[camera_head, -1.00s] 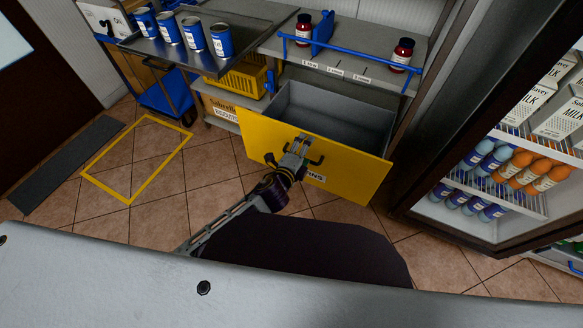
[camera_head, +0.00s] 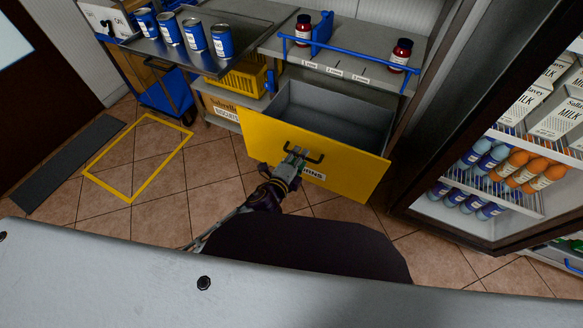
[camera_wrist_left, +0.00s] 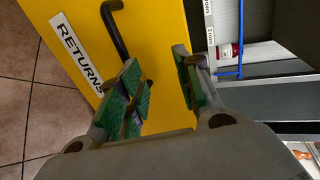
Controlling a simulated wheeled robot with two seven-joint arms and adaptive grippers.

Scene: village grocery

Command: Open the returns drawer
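The returns drawer (camera_head: 345,165) stands pulled out, with a yellow front, a "RETURNS" label (camera_wrist_left: 77,53) and a grey inside that looks empty. Its black bar handle (camera_head: 317,159) is on the front and also shows in the left wrist view (camera_wrist_left: 116,32). My left gripper (camera_head: 297,155) is in front of the handle. In the left wrist view its green-padded fingers (camera_wrist_left: 164,70) are apart, with yellow front visible between them. The handle passes behind one finger; I cannot tell whether they touch. My right gripper is not in view.
Above the drawer, a grey shelf (camera_head: 350,55) with a blue rail holds red jars (camera_head: 401,54). A tray of blue cans (camera_head: 221,40) is at the upper left. A glass-front fridge (camera_head: 470,225) stands close on the right.

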